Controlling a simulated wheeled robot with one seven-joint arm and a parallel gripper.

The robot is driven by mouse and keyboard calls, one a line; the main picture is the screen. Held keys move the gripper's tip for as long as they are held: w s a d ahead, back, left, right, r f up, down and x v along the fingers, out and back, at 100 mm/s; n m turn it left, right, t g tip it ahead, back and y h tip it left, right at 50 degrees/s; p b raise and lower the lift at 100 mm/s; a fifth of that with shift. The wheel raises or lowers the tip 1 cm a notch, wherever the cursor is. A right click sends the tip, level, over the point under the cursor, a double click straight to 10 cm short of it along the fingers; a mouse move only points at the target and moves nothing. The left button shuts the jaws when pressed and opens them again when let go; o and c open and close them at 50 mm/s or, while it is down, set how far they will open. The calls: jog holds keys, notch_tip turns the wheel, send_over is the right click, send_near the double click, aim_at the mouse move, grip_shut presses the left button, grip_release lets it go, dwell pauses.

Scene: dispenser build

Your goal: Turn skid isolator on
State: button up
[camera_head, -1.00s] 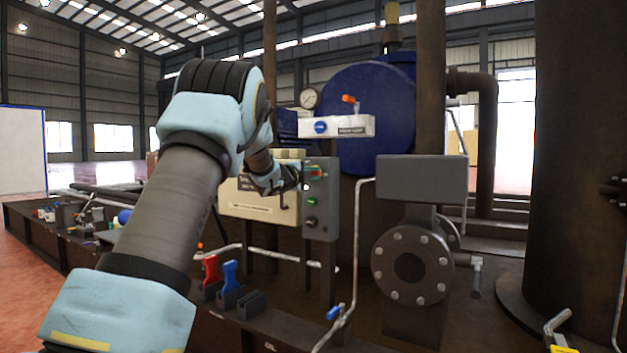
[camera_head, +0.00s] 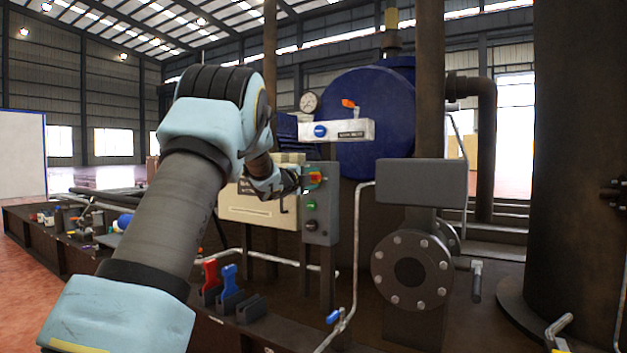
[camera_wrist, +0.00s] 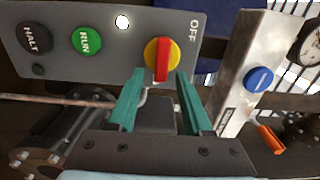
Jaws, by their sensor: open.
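The skid isolator (camera_wrist: 151,52) is a yellow disc with a red bar handle on a grey control panel (camera_wrist: 120,22). The word OFF is printed beside it in the wrist view. In that view the bar points up and down the picture. My gripper (camera_wrist: 160,72) has two teal fingers, spread apart, one to each side of the handle's lower end. I cannot tell whether they touch it. In the head view the isolator (camera_head: 316,177) shows at the panel's top, with my gripper (camera_head: 297,181) just to its left.
A green RUN button (camera_wrist: 87,40) and a black HALT button (camera_wrist: 34,38) share the panel. A light box with a blue button (camera_wrist: 258,79) stands close by. An orange valve handle (camera_wrist: 271,139) is beside it. A flanged pipe (camera_head: 411,270) stands right of the panel.

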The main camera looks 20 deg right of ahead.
jog(key=v, duration=1)
jog(key=shift+s+a+p, duration=0.3)
jog(key=shift+p, duration=0.1)
jog(key=s+a+f+n+g+y, duration=0.1)
jog(key=s+a+f+n+y, duration=0.35)
jog(key=a+f+n, duration=0.4)
jog(key=s+a+f+n+g+y, duration=0.1)
jog(key=s+a+f+n+y, duration=0.2)
jog(key=a+f+n+y, duration=0.5)
jog(key=s+a+f+n+g, duration=0.3)
jog(key=s, duration=0.6)
jog(key=s+a+f+n+g, duration=0.3)
jog(key=s+f+n, duration=0.1)
jog(key=s, duration=0.5)
jog(key=s+a+f+n+g, duration=0.3)
jog(key=s, duration=0.6)
notch_tip(320, 180, up, 35)
jog(key=p, duration=3.6)
jog(key=shift+w+d+r, duration=0.15)
jog(key=shift+w+r, duration=0.05)
jog(key=shift+w, duration=0.25)
